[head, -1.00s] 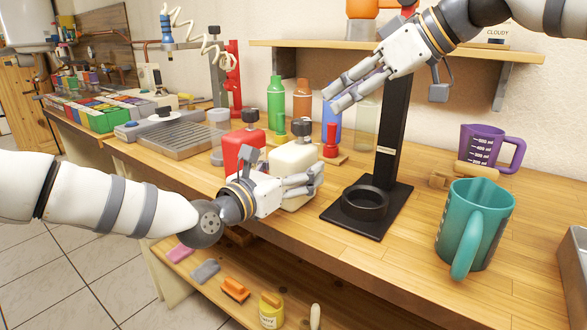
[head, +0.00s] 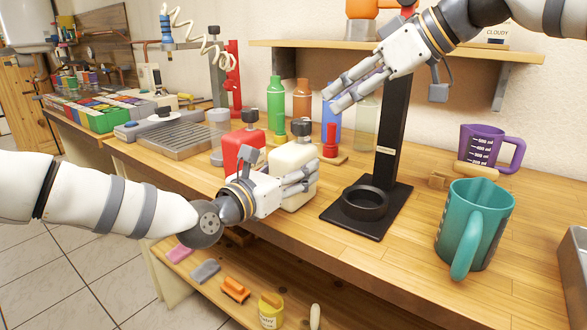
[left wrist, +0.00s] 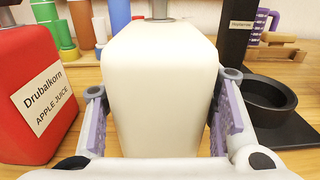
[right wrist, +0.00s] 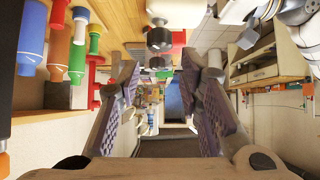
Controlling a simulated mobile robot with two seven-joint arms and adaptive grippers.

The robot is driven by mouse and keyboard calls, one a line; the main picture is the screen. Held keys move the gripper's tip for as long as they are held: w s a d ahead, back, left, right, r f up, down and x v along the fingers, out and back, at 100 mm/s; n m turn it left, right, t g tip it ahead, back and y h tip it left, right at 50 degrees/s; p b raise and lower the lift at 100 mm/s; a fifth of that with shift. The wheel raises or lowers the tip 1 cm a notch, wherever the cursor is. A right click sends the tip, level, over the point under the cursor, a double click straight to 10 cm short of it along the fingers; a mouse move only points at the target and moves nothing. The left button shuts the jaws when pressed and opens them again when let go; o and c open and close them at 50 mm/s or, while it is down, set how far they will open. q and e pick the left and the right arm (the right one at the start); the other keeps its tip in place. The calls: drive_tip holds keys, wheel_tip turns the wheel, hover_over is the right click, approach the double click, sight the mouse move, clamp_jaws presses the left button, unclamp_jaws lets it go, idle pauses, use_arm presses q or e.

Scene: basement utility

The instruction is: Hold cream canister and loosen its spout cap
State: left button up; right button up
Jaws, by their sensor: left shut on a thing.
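The cream canister (head: 291,160) stands upright on the workbench with its dark spout cap (head: 302,128) on top. My left gripper (left wrist: 163,115) is shut on the canister, one finger on each side of its body; in the head view it partly hides the canister's front. The cap's upper part is cut off in the left wrist view. My right gripper (head: 340,92) is open and empty, raised above the bench to the right of the canister and higher than the cap. The dark cap also shows beyond its fingers in the right wrist view (right wrist: 159,38).
A red canister (head: 240,150) labelled apple juice stands close left of the cream one. A black stand (head: 390,150) with a ring base is to its right. Coloured bottles (head: 276,100) stand behind. A teal jug (head: 473,225) is farther right, with clear bench between.

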drive_tip(key=o, duration=0.3)
drive_tip(key=shift+a, duration=0.1)
drive_tip(key=shift+o, duration=0.7)
drive_tip(key=w+a+m+t+y, duration=0.1)
drive_tip(key=a+m+y, duration=0.2)
drive_tip(key=a+m, duration=0.3)
drive_tip(key=a, duration=0.3)
drive_tip(key=shift+f+t, duration=0.3)
drive_tip(key=shift+f, duration=0.1)
drive_tip(key=n+t+h, duration=1)
drive_tip(key=n, duration=2.2)
approach(303, 127)
drive_tip(key=w, duration=0.7)
drive_tip(key=w+a, duration=0.1)
drive_tip(key=w, duration=0.3)
drive_tip(key=shift+w, duration=0.4)
drive_tip(key=c, duration=1.2)
